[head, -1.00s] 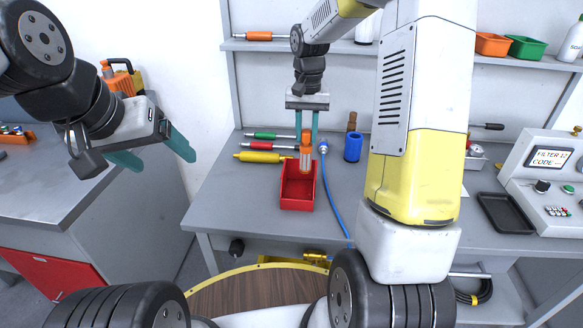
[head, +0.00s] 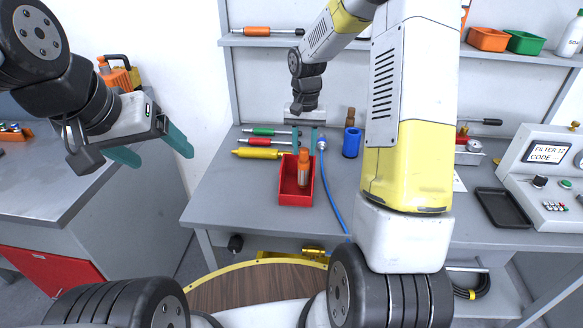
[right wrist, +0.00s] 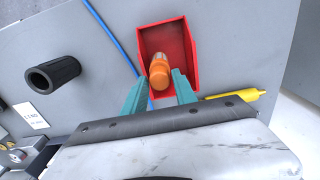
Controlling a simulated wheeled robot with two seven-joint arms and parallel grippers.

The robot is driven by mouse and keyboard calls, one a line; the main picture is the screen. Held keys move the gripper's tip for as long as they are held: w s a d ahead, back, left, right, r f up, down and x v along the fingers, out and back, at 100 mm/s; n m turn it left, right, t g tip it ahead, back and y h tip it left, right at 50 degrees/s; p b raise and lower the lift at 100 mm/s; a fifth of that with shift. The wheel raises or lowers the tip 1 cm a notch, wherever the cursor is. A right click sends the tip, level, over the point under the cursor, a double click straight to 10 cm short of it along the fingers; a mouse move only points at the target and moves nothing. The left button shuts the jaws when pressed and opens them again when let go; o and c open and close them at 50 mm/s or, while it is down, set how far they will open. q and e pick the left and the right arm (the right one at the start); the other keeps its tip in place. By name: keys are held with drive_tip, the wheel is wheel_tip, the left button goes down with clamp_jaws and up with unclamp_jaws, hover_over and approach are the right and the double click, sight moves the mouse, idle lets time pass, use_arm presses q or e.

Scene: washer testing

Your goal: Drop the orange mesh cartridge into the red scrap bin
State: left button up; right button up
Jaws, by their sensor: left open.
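The orange mesh cartridge (head: 304,171) is inside the red scrap bin (head: 297,202) on the bench, orange cap up. It also shows in the right wrist view (right wrist: 159,74) within the walls of the bin (right wrist: 182,42). I cannot tell if it stands free or leans on a wall. My right gripper (head: 305,146) is just behind the cartridge in the head view. Its teal fingers are apart, and the right wrist view shows the cartridge's cap close to the fingertips (right wrist: 161,80). My left gripper (head: 158,151) is open and empty at the left, away from the bench objects.
Green, red and yellow handled tools (head: 260,154) lie left of the bin. A blue hose (head: 330,190) and a blue cylinder (head: 352,143) are at its right. A black tray (head: 503,208) and a control box (head: 545,180) stand further right. The bench's left front is clear.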

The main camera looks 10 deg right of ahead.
drive_tip(key=shift+o, duration=1.2)
drive_tip(key=shift+r, duration=3.95)
drive_tip(key=shift+r, duration=0.1)
drive_tip(key=s+a+r+n+t, duration=0.1)
drive_tip(key=s+r+n+t, duration=0.15)
drive_tip(key=s+r, duration=0.9)
drive_tip(key=s+a+f+n+t+y, duration=0.1)
drive_tip(key=s+t+y, duration=0.1)
drive_tip(key=s, duration=1.1)
drive_tip(key=shift+a+t, duration=0.15)
drive_tip(key=shift+t, duration=0.7)
